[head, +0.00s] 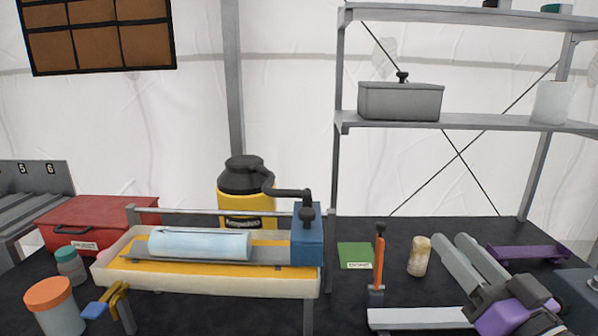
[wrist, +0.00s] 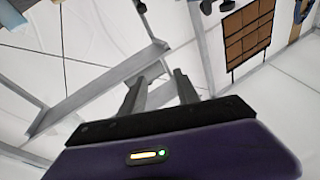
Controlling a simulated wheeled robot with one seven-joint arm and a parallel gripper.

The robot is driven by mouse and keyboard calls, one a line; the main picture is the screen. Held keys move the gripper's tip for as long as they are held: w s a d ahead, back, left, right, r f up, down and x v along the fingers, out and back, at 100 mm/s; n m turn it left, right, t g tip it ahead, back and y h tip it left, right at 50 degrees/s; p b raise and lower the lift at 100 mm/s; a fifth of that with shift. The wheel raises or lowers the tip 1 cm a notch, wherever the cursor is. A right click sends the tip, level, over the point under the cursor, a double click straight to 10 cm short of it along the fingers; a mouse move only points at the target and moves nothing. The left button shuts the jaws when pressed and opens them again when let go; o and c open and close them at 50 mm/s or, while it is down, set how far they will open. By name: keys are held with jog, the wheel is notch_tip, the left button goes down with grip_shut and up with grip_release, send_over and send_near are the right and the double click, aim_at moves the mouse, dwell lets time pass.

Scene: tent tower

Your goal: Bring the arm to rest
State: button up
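My gripper (wrist: 158,77) shows in the wrist view with a purple body, a black bar and two grey fingers. The fingers stand apart with nothing between them. In the head view, what appears to be my gripper (head: 455,242) is at the lower right, its two grey fingers reaching away over the dark table (head: 385,255). Its dark and purple body is partly cut off by the bottom edge. Whether it touches the table cannot be told.
A tray machine (head: 205,284) fills the left middle. A grey shelf (head: 460,124) rises behind.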

jog(key=s+d+f+m+h, duration=0.35)
jog(key=s+f+h, duration=0.35)
jog(key=s+f, duration=0.55)
jog(key=s+a+f+n+g, duration=0.1)
jog(key=s+f, duration=0.3)
jog(key=s, duration=0.4)
jog(key=s+a+f+n+g+y, duration=0.1)
jog(key=s+a+f, duration=0.3)
jog(key=s, duration=0.5)
jog(key=s+a+f+n+g, duration=0.1)
jog(key=s+a+f+g, duration=0.1)
jog(key=s, duration=0.6)
notch_tip(320, 180, down, 3)
jog(key=shift+s+a+r+g+y, duration=0.15)
jog(key=shift+s+a+g+y, duration=0.15)
jog(key=shift+g+y, duration=0.15)
